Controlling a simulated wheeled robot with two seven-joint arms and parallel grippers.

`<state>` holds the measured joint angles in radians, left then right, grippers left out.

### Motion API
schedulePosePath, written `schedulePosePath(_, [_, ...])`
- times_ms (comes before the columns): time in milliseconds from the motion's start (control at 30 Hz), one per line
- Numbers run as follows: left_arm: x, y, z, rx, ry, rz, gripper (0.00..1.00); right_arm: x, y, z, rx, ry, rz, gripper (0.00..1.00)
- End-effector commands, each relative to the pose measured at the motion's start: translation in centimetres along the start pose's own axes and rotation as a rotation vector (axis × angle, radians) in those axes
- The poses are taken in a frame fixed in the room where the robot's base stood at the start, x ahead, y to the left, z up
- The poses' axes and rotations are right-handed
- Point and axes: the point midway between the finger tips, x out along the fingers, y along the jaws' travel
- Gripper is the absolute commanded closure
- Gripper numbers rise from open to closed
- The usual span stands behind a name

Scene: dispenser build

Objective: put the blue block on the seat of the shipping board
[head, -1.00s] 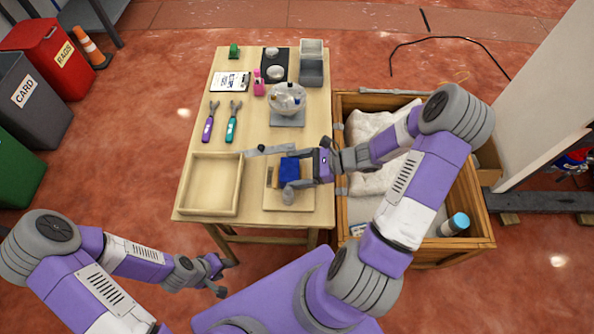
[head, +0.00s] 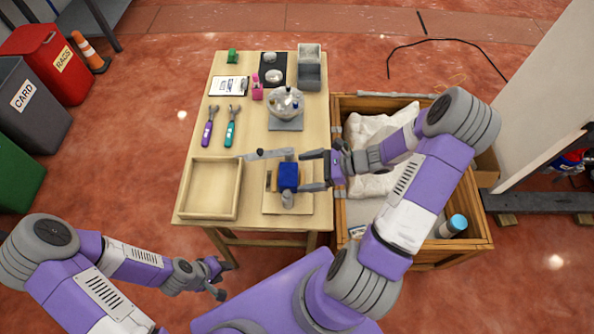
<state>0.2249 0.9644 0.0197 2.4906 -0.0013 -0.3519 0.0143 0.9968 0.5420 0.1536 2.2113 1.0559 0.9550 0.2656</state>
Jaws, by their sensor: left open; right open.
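The blue block (head: 288,174) sits on the shipping board (head: 304,204), a pale square board at the table's front right. The block stands just behind a grey round post on the board; the seat under it is hidden, so I cannot tell how exactly it sits. My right gripper (head: 302,171) is open, its fingers pointing left at the block's right side, apart from the block and empty.
An empty wooden tray (head: 183,190) lies left of the board. A grey lever (head: 268,154) is behind the block. A glass globe on a stand (head: 286,103), purple pliers (head: 208,127) and teal pliers (head: 231,127) lie farther back. A wooden crate (head: 480,225) stands right of the table.

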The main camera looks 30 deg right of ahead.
Motion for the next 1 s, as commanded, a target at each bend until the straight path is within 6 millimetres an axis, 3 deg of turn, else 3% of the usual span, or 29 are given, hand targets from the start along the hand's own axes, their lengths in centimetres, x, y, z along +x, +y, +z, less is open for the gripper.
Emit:
schedulePosePath(33, [-0.6,0.2,0.0,0.000,0.000,0.000,0.57,-1.4,-0.1,0.2,0.000,0.004,-0.005,0.00])
schedulePosePath(200, [-1.4,0.6,0.1,0.000,0.000,0.000,0.57,-5.0,-0.1,0.2,0.000,0.003,-0.004,0.00])
schedulePosePath(400, [-1.9,0.7,0.1,0.000,0.000,0.000,0.57,-7.6,0.0,0.1,0.000,0.001,-0.001,0.00])
schedulePosePath(1000, [-2.0,0.7,0.1,0.000,0.000,0.000,0.57,-8.3,0.0,0.0,0.000,0.000,0.000,0.00])
